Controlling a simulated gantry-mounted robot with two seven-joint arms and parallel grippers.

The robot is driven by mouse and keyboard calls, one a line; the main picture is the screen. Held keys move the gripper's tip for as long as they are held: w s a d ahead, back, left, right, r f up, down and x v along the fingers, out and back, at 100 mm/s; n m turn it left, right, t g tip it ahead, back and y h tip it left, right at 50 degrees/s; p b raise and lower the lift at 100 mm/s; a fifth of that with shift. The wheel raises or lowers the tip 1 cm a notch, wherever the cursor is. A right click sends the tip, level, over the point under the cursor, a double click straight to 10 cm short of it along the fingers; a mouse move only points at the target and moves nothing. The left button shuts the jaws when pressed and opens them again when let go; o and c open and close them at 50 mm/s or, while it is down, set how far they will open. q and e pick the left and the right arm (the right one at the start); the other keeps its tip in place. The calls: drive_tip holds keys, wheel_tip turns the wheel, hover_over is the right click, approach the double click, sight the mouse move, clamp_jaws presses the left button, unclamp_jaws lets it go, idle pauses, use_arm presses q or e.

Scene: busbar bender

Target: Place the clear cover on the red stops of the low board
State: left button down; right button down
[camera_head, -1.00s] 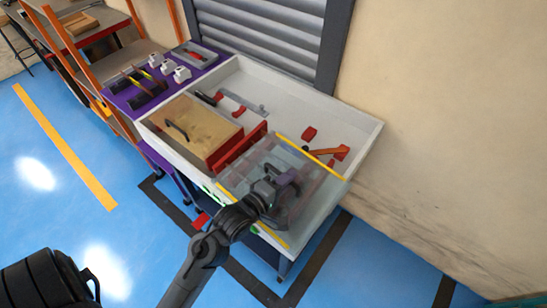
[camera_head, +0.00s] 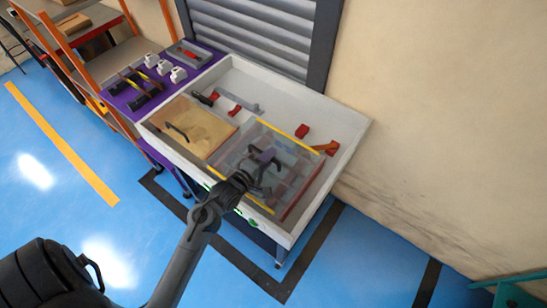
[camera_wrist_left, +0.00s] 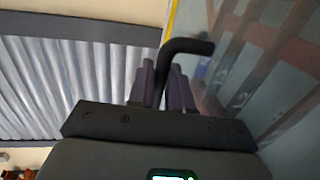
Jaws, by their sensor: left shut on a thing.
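The clear cover (camera_head: 232,163) is a see-through panel with yellow strips on two edges. It is over the right half of the white bench top in the head view. My left gripper (camera_head: 263,160) is shut on its dark handle. In the left wrist view the fingers (camera_wrist_left: 164,88) pinch the black bent handle (camera_wrist_left: 190,46), and the clear cover (camera_wrist_left: 225,65) spreads to the right. Red bars (camera_head: 303,192) show under or through the cover; whether it touches any stops, I cannot tell. My right gripper is not in view.
A tan wooden panel (camera_head: 205,128) with a black handle lies left of the cover. Red pieces (camera_head: 302,131) and (camera_head: 327,148) lie behind it inside the white rim (camera_head: 345,151). A purple table (camera_head: 128,96) with small white items stands at the left. Blue floor is free in front.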

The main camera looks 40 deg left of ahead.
use_arm(q)
drive_tip(key=w+f, duration=0.1)
drive_tip(key=w+a+f, duration=0.1)
drive_tip(key=w, duration=0.2)
drive_tip(key=shift+w+a+f+b, duration=0.3)
drive_tip(key=shift+w+f+b, duration=0.05)
drive_tip(key=shift+w+f, duration=0.05)
drive_tip(key=shift+f+b, duration=0.35)
drive_tip(key=shift+f, duration=1.65)
drive_tip(key=shift+f, duration=0.1)
drive_tip(key=shift+f, duration=0.15)
drive_tip(key=c, duration=1)
unclamp_jaws()
drive_tip(key=shift+c, duration=0.2)
